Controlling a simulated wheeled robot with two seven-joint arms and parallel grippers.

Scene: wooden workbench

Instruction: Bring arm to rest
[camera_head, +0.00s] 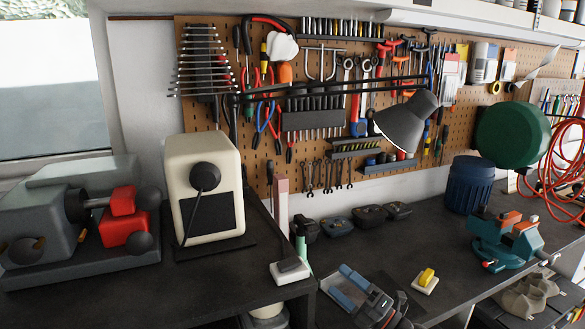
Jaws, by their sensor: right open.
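My right gripper (346,287) shows at the bottom centre, low in front of the bench. Its two pale blue-grey fingers are apart, with nothing seen between them. The fingers point up and to the left. The rest of my right arm is cut off by the bottom edge. My left gripper and arm are not in view.
A white-based switch (290,272) sits on the left bench's corner, left of my gripper. A yellow-topped white switch (427,281) and a teal vise (505,240) are to the right. A desk lamp (407,122) hangs above. Dark bench top (390,245) is clear behind.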

